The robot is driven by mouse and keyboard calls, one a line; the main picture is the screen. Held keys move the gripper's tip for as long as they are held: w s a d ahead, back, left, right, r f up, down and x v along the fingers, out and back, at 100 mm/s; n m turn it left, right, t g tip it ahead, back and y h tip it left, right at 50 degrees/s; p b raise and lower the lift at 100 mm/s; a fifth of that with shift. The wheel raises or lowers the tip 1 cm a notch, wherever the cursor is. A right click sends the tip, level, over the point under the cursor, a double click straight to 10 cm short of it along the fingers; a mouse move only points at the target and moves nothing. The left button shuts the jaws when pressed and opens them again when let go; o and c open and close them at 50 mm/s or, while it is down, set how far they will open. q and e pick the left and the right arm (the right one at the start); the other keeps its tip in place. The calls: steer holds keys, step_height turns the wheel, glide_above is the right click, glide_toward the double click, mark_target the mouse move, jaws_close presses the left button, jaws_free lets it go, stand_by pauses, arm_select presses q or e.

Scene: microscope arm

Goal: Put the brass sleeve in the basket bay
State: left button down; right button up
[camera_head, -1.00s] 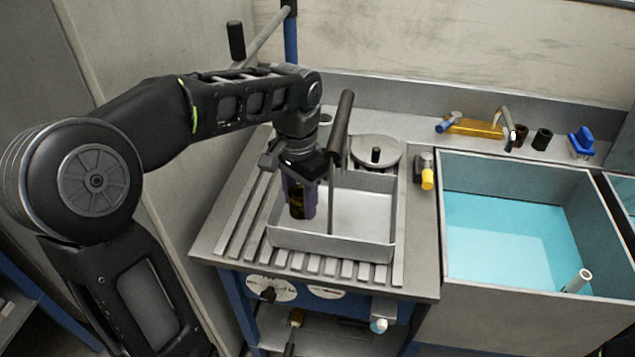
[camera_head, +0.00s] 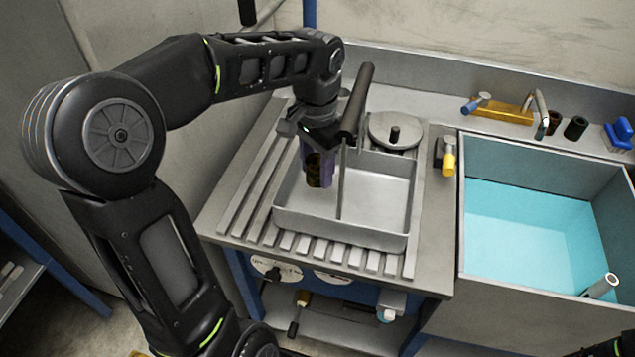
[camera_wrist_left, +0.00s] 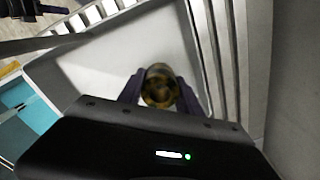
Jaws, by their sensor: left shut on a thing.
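The brass sleeve (camera_head: 313,173) is a short, dark brownish ring. My left gripper (camera_head: 319,172) is shut on it, with purple fingers on either side. They hang at the left part of the grey metal basket (camera_head: 340,233), left of its thin upright divider. In the left wrist view the sleeve (camera_wrist_left: 160,88) sits between the fingertips, over the pale basket floor. I cannot tell whether it touches the floor. The basket's other bay, right of the divider, looks empty.
A dark-gripped handle (camera_head: 358,97) rises beside my left gripper. A round lid with a knob (camera_head: 394,130) lies behind the basket. A yellow-ended valve (camera_head: 448,158) and a water-filled sink (camera_head: 530,235) are at the right. Two dark cylinders (camera_head: 575,128) stand at the back.

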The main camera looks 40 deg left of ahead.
mark_target(317, 183)
arm_select(q)
step_height(317, 183, down, 4)
steer(key=b, duration=0.3)
steer(key=shift+f+b, duration=0.3)
steer(key=shift+b, duration=0.1)
steer(key=shift+f, duration=0.15)
steer(key=c, duration=0.8)
jaws_free()
steer(key=shift+r, duration=0.25)
step_height(317, 183, up, 7)
steer(key=shift+r, duration=0.15)
